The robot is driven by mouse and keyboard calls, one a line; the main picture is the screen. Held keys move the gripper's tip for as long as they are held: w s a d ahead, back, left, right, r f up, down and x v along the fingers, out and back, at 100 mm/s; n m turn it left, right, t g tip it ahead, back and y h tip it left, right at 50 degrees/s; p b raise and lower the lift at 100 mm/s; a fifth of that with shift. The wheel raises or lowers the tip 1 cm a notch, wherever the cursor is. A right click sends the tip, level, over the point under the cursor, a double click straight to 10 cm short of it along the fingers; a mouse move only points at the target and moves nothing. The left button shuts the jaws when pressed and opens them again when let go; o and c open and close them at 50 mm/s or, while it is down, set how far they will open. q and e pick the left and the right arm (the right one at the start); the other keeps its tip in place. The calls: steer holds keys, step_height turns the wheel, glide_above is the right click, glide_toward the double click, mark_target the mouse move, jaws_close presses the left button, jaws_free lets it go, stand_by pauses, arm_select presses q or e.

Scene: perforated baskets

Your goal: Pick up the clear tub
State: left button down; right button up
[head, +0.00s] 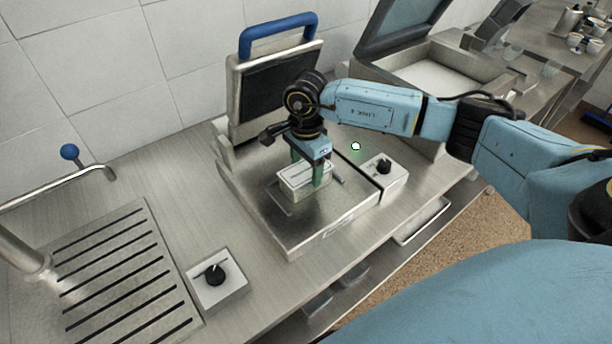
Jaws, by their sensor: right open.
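The clear tub (301,183) looks like a small, pale, see-through box. It sits on the steel plate of an open press grill (265,195) in the middle of the head view. My right gripper (308,172) points down over the tub, with its green fingers apart. One finger shows at the tub's near right side and the other at its far side. The fingers hide part of the tub, and I cannot tell whether they touch it. My left gripper is not in view.
The grill's raised lid with a blue handle (278,34) stands behind my right gripper. Knob boxes (218,286) and (385,178) flank the grill. A slotted drain (115,270) and a tap (22,255) are at the left.

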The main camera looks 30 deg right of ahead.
mark_target(306, 170)
step_height(306, 170, down, 3)
steer(key=shift+w+r, duration=0.1)
steer(key=shift+r, duration=0.1)
steer(key=shift+f, duration=0.45)
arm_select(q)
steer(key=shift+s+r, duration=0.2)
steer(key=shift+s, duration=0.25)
arm_select(e)
steer(key=c, duration=0.9)
